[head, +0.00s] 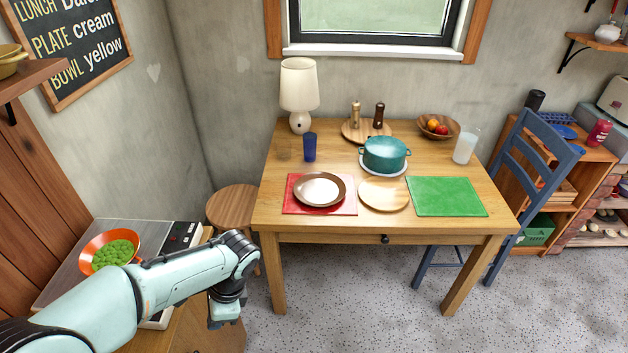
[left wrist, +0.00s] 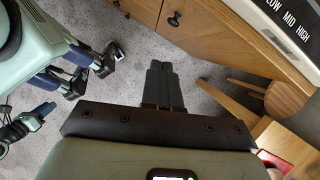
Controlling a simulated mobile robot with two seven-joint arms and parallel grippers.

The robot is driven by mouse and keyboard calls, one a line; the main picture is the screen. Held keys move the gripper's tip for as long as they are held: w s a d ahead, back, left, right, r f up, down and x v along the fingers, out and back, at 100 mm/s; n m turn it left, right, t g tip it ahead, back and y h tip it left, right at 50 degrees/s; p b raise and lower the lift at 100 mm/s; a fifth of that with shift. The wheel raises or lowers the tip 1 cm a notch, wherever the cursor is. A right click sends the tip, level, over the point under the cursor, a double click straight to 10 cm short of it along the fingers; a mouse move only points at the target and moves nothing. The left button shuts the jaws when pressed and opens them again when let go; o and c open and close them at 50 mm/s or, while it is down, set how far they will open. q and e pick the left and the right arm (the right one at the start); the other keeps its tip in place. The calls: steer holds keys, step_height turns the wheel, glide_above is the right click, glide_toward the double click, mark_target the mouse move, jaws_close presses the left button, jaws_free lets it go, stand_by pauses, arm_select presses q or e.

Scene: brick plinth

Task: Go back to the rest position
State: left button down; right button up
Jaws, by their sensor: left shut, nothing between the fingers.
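My left arm reaches in from the lower left of the head view, with its dark left gripper (head: 224,314) pointing down in front of the wooden cabinet. In the left wrist view the two fingers of the left gripper (left wrist: 163,86) lie together with nothing between them, above the grey floor (left wrist: 205,125). The gripper is apart from the cabinet front (left wrist: 220,38) and touches nothing that I can see.
An orange bowl of green food (head: 83,262) stands on a grey appliance (head: 62,290) beside my left arm. A stool (head: 232,205) stands between it and the dining table (head: 268,213). The table holds a white-and-brown plate (head: 320,190), teal pot (head: 385,153) and green mat (head: 446,197). Speckled floor (head: 350,300) is free in front.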

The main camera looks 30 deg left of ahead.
arm_select(q)
steer(key=w+d+f+n+h, duration=0.2)
steer(key=d+f, duration=0.4)
steer(key=f, duration=0.4)
steer(key=w+d+f+n+h, duration=0.1)
steer(key=w+d+f+h, duration=0.1)
steer(key=d+f, duration=0.6)
steer(key=s+d+f+n, duration=0.2)
steer(key=d+f+n, duration=0.1)
steer(key=f, duration=0.2)
steer(key=s+d+f+n+t+h, duration=0.1)
steer(key=s+d+f+n, duration=0.1)
steer(key=f, duration=0.4)
steer(key=s+d+f+n+t+h+p, duration=0.1)
steer(key=s+d+f+n, duration=0.2)
steer(key=d+f, duration=0.2)
steer(key=shift+s+f+n, duration=0.3)
steer(key=shift+f, duration=0.05)
